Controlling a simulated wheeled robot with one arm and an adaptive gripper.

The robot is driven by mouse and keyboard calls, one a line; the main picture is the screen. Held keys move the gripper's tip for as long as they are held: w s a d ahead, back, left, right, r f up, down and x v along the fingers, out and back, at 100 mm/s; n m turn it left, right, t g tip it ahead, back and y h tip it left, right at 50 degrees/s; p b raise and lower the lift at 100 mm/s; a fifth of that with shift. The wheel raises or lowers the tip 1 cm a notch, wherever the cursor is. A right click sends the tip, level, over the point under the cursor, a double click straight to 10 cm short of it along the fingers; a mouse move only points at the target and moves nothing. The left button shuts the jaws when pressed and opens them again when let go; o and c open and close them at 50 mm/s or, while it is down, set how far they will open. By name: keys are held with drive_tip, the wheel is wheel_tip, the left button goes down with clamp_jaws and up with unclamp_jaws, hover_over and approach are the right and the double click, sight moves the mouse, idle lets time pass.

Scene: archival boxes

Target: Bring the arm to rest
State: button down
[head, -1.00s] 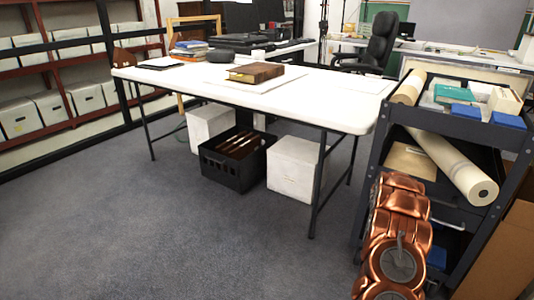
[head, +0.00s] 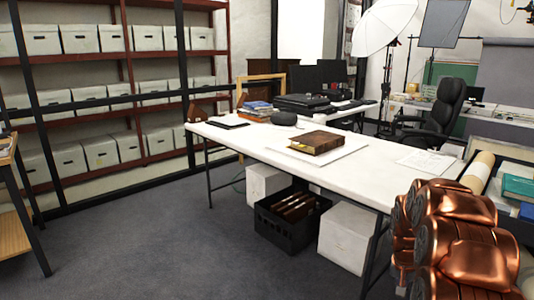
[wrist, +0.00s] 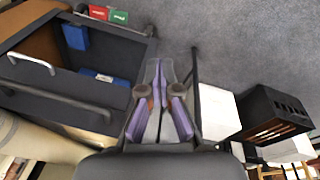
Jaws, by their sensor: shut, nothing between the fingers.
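My gripper (wrist: 160,110) shows in the wrist view, with its purple-grey fingers together and nothing between them. It hangs over the grey carpet beside the dark cart, apart from anything else. My copper-coloured arm (head: 465,250) is at the lower right of the head view and appears folded up close to my body. It hides much of the cart there. The gripper itself is not visible in the head view.
A white table (head: 245,142) holds a brown book (head: 318,143). Under it are a black crate (head: 275,235), also in the wrist view (wrist: 270,112), and white boxes (head: 345,238). Shelves of archival boxes (head: 100,152) line the left. Carpet (head: 170,255) in front is clear.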

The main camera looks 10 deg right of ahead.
drive_tip(key=s+a+r+n+p, duration=0.1)
drive_tip(key=s+a+r+p, duration=0.3)
drive_tip(key=a+r, duration=0.35)
drive_tip(key=s+a+r+n+y+p, duration=0.1)
drive_tip(key=s+a+r+p, duration=0.4)
drive_tip(key=r, duration=0.4)
drive_tip(key=s+a+r+n+p, duration=0.2)
drive_tip(key=s+a+r+p, duration=0.1)
drive_tip(key=a+r, duration=0.45)
drive_tip(key=s+a+r+n+p, duration=0.1)
drive_tip(key=s+a+r+p, duration=0.2)
drive_tip(key=s, duration=0.4)
drive_tip(key=s+a+r+n+g+p, duration=0.1)
drive_tip(key=s+a+r+p, duration=0.3)
drive_tip(key=s+r, duration=0.2)
drive_tip(key=s+a+r+n+g+y+p, duration=0.1)
drive_tip(key=s+a+r+p, duration=0.3)
drive_tip(key=s, duration=0.4)
drive_tip(key=shift+r, duration=0.75)
drive_tip(key=shift+d, duration=0.1)
